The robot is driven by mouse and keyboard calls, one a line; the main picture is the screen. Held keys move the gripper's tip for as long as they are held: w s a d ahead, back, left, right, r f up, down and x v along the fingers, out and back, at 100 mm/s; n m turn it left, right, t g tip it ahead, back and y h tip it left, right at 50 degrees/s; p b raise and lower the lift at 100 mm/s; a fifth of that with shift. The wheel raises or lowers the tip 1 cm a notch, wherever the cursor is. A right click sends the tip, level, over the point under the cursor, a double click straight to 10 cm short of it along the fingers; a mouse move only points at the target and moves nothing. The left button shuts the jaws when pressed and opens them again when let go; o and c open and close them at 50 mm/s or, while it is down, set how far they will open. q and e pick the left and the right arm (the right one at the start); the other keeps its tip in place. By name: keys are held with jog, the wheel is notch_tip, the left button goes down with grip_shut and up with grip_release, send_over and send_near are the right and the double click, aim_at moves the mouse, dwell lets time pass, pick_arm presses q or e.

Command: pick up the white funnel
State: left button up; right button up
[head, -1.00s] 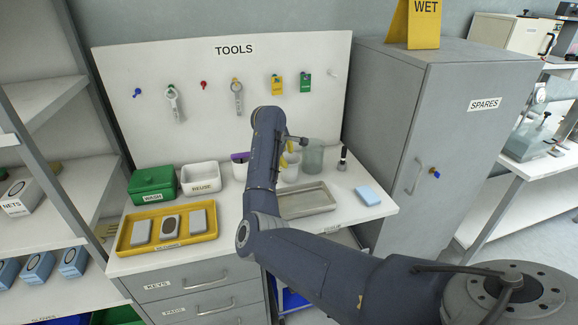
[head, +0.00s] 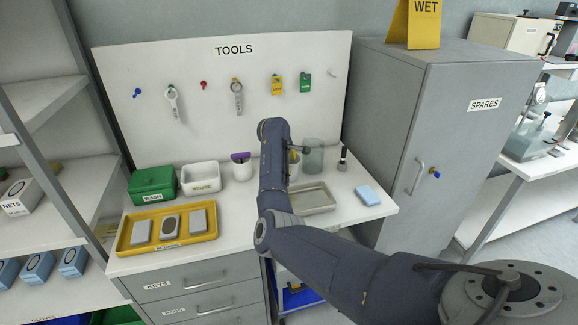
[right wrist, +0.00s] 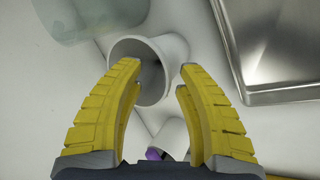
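The white funnel (right wrist: 176,46) shows in the right wrist view, its round open mouth facing the camera, with a grey inside. My right gripper (right wrist: 157,68) is open, with one yellow finger on each side of the mouth; I cannot tell whether they touch it. In the head view only a strip of the funnel (head: 295,172) shows beside my right arm, which hides most of it and most of the gripper. My left gripper is not in view.
A clear beaker (head: 313,157) stands close to the funnel, and a metal tray (head: 318,209) lies in front. A dark upright tool (head: 342,158) and blue block (head: 367,196) are to the right.

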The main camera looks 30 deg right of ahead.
jog(key=shift+c, duration=0.4)
grip_shut()
jog(key=shift+r, duration=0.1)
